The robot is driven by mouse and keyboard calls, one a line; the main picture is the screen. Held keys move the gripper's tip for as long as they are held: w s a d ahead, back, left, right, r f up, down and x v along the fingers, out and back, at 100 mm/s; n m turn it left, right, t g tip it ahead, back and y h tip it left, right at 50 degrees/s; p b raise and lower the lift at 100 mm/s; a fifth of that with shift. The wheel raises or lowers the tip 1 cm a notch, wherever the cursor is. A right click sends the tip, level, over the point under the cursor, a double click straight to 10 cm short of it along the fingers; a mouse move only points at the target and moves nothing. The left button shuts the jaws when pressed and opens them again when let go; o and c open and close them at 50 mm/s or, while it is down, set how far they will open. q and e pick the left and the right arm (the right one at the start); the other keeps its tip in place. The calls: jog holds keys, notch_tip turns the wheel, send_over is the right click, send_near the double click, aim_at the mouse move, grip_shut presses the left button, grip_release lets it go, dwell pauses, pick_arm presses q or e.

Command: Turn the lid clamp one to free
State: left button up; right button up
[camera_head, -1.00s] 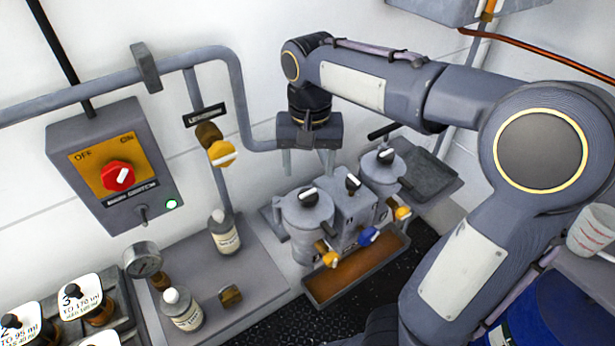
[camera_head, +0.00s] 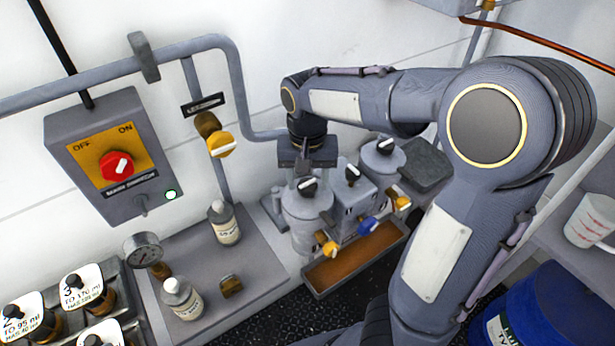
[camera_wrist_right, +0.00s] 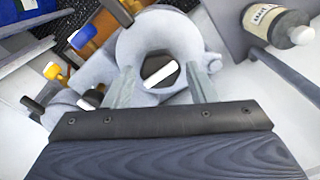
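The left canister (camera_head: 305,212) has a black round lid clamp knob (camera_head: 308,187) with a white bar on its lid. In the right wrist view the knob (camera_wrist_right: 160,73) sits between my fingers, its white bar slanted. My right gripper (camera_head: 305,177) points down just over this lid. In the right wrist view its two fingers (camera_wrist_right: 160,80) stand apart, one each side of the knob, with gaps visible. A second canister (camera_head: 383,160) has a similar knob (camera_head: 385,146). A third such knob (camera_head: 352,173) tops the block between them. My left gripper is out of view.
Yellow and blue taps (camera_head: 368,226) stick out in front, above a brown-filled tray (camera_head: 354,262). White bottles (camera_head: 223,224) stand on the left plate. A switch box (camera_head: 117,162) and grey pipe (camera_head: 190,58) are on the wall. A blue drum (camera_head: 555,310) is at right.

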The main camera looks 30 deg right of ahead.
jog(key=c, duration=0.7)
jog(key=shift+n, duration=0.3)
jog(key=n, duration=1.2)
jog(key=shift+n+p, duration=0.3)
jog(key=shift+p, duration=0.05)
jog(key=n, duration=0.4)
jog(key=shift+n, duration=0.3)
